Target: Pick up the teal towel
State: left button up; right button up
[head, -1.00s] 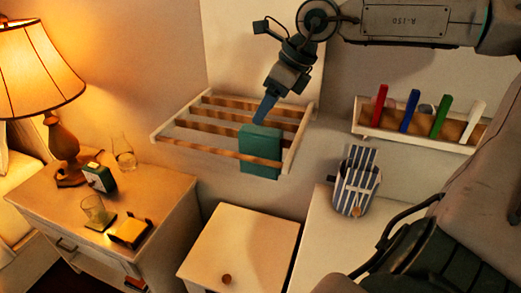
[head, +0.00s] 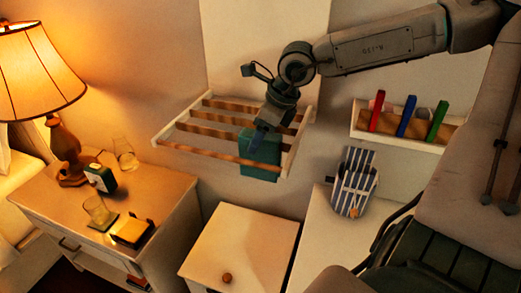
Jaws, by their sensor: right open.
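The teal towel (head: 260,160) hangs folded over a front bar of the wall drying rack (head: 188,147). My right gripper (head: 258,138) points down at the towel's top edge, with its fingertips over or against the upper part of the towel. It is open, and the gap between its fingers is hard to see from here. Whether the fingers touch the cloth cannot be told. My left gripper does not show in the head view.
A white cabinet (head: 240,245) stands below the rack. A wall shelf (head: 400,138) with coloured items and a striped bag (head: 354,185) are at the right.

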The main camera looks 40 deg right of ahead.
aim_at(260, 157)
jog(key=shift+x, duration=1.2)
jog(key=shift+f+b, duration=0.3)
jog(key=shift+b, duration=0.3)
jog(key=shift+c, duration=0.4)
jog(key=c, duration=1)
